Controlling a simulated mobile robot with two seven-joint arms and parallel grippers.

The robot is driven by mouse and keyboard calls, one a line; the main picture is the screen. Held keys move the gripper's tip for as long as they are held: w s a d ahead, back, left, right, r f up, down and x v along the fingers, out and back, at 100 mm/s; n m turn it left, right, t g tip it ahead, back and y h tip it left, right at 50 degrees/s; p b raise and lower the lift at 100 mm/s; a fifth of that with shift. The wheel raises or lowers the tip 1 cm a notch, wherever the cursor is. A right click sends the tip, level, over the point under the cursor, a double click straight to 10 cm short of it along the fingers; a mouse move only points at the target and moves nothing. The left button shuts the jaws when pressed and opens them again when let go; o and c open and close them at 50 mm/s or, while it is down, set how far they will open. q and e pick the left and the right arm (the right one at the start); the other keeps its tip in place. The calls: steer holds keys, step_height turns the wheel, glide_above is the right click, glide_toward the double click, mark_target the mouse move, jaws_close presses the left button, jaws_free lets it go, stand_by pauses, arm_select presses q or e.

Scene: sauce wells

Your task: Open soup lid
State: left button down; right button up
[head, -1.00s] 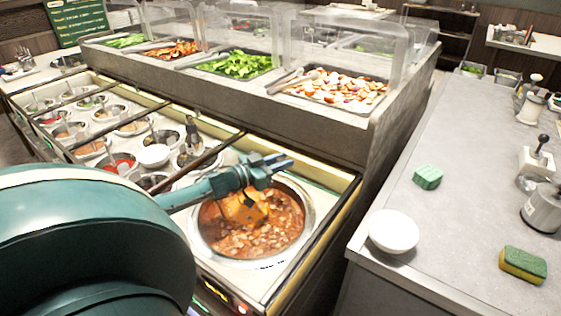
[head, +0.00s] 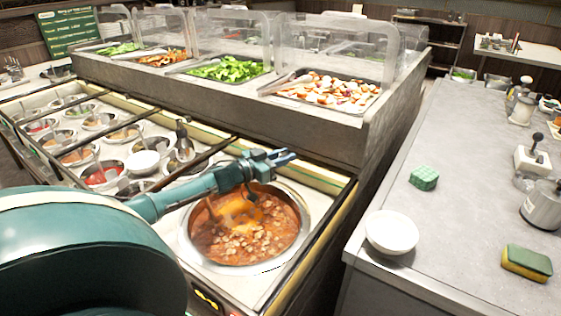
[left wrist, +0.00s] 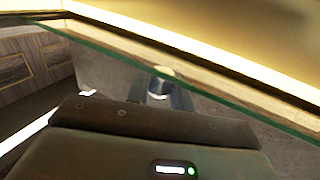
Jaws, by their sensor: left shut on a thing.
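The round soup well (head: 188,238) is at the near right end of the sauce counter in the head view, with reddish-brown chunky soup (head: 250,243) visible in it. My left gripper (head: 282,157) is over the far rim of the well, reaching from the left. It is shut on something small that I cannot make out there. In the left wrist view a clear glass pane with a greenish edge (left wrist: 140,63) runs diagonally close ahead of the gripper, and a small silver-and-white piece (left wrist: 160,72) shows at the fingers. I cannot tell a separate lid outline. My right gripper is out of view.
Several small sauce wells (head: 103,175) lie to the left between dark bars. A raised salad counter with clear guards (head: 335,45) stands behind. A grey counter (head: 450,190) on the right holds a white bowl (head: 391,232) and sponges (head: 527,262).

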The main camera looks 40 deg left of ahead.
arm_select(q)
steer(key=c, duration=1.3)
jaws_free()
steer(key=shift+r, duration=0.1)
steer(key=p, duration=0.1)
glide_toward(299, 118)
steer(key=x, duration=0.4)
steer(key=shift+w+d+f, duration=0.1)
steer(key=shift+w+f, duration=0.2)
steer(key=shift+w, duration=0.1)
steer(key=shift+r, duration=0.2)
steer(key=shift+r, duration=0.1)
